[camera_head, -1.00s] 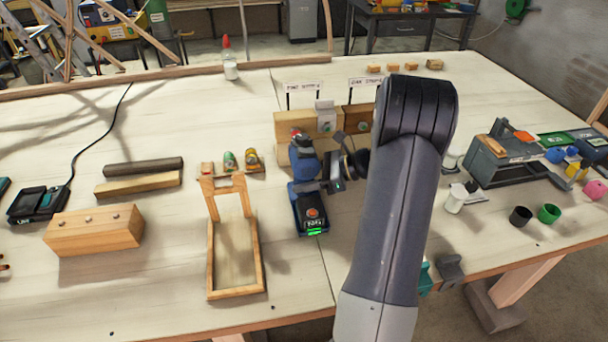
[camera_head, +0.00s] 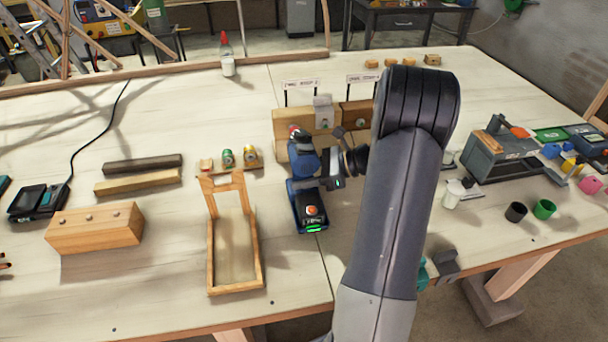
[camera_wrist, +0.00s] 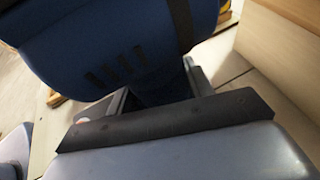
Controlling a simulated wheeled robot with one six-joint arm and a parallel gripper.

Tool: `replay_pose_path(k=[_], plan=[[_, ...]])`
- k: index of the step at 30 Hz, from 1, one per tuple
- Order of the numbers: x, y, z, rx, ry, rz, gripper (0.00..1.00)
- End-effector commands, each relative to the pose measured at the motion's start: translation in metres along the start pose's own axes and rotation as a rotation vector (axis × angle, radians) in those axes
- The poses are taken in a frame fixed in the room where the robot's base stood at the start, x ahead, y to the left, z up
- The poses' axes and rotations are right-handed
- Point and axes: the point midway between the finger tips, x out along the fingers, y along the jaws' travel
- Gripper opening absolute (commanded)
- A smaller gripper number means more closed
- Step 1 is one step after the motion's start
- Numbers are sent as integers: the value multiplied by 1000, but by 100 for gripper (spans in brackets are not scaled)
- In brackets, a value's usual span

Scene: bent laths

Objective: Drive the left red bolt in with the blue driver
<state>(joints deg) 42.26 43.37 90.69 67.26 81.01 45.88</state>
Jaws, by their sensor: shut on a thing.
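The blue driver (camera_head: 305,172) is upright in the head view, in front of the wooden block, with a lit green strip on its battery base. My gripper (camera_head: 338,170) is shut on it from the right. In the wrist view the driver's blue body (camera_wrist: 110,45) fills the top, close beyond my gripper's dark jaw edge. The wooden block (camera_head: 287,118) has a grey clamp-like piece (camera_head: 323,113) in its middle and labels standing behind it. A small red spot shows at the driver's head, against the block. I cannot tell whether it is the left bolt or part of the driver.
A wooden frame stand (camera_head: 210,260) is left of the driver, with small coloured cans (camera_head: 250,153) behind it. A block with several screws (camera_head: 95,228) and a charger (camera_head: 40,202) lie further left. A grey toolbox (camera_head: 483,158) and cups (camera_head: 544,209) stand right.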

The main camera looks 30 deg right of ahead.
Motion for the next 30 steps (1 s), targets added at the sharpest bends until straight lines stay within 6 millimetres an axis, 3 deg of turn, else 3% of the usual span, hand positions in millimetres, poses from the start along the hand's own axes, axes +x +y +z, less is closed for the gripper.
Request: replay_pose_path(k=[15,30], plan=[[-12,0,28,-2,-3,-1,8],[-12,0,29,-2,-3,-1,8]])
